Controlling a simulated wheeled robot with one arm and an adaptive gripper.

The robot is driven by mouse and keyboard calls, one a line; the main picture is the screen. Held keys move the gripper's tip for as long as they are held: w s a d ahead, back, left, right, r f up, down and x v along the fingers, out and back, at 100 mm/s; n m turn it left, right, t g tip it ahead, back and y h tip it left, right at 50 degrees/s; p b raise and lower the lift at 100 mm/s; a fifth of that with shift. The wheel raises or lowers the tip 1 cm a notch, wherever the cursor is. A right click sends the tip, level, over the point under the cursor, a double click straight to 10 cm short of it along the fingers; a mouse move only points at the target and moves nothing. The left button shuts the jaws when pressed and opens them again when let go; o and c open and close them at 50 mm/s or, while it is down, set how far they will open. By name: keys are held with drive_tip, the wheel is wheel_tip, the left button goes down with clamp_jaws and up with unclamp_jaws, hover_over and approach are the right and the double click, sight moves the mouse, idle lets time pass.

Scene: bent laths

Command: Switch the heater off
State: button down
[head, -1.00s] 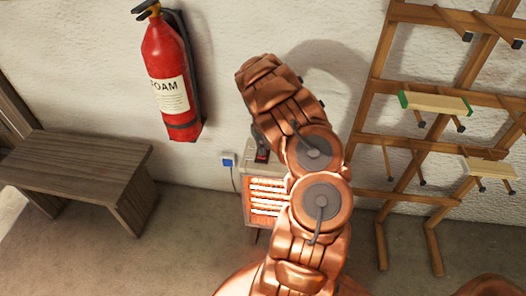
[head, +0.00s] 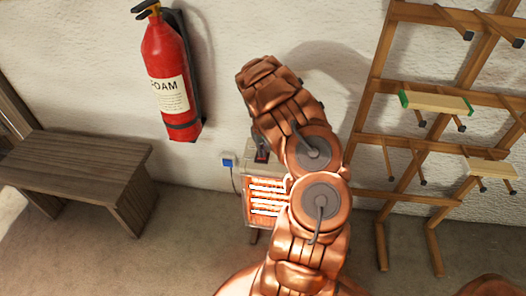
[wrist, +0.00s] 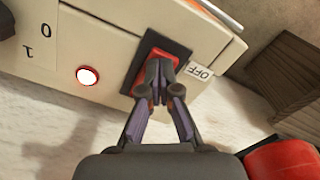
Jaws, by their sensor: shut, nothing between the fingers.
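The heater (head: 247,213) stands low by the wall in the head view, with its bars glowing orange. My arm hides its right side. In the wrist view its pale panel (wrist: 115,45) carries a red rocker switch (wrist: 143,80) in a black frame, an OFF label (wrist: 200,71) beside the switch, and a lit red-rimmed lamp (wrist: 88,76). My gripper (wrist: 159,70) is shut and empty, its fingertips over the switch and hiding part of it. Whether they touch it, and which way the rocker is tipped, I cannot tell.
A blue-and-white wall socket (head: 228,161) with a cord is left of the heater. A red foam extinguisher (head: 168,75) hangs on the wall. A wooden bench (head: 75,160) stands at left. A wooden rack (head: 400,100) with pegs and laths stands at right.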

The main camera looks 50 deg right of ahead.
idle(0.3)
drive_tip(key=shift+r, duration=3.4)
drive_tip(key=shift+r, duration=0.1)
drive_tip(key=s+a+r+g+p, duration=0.15)
drive_tip(key=s+a+r, duration=0.35)
drive_tip(key=a+r, duration=0.55)
drive_tip(key=s+a+r+t+p, duration=0.1)
drive_tip(key=s+a+r+p, duration=0.25)
drive_tip(key=a+r, duration=0.75)
drive_tip(key=s+a+r+n+p, duration=0.1)
drive_tip(key=s+a+r+n, duration=0.1)
drive_tip(key=s+a, duration=0.6)
drive_tip(key=s+a+r+n+g+p, duration=0.1)
drive_tip(key=s+a+r+n, duration=0.2)
drive_tip(key=s+a, duration=0.5)
drive_tip(key=s+r, duration=0.1)
drive_tip(key=s, duration=0.4)
drive_tip(key=shift+s+r, duration=0.35)
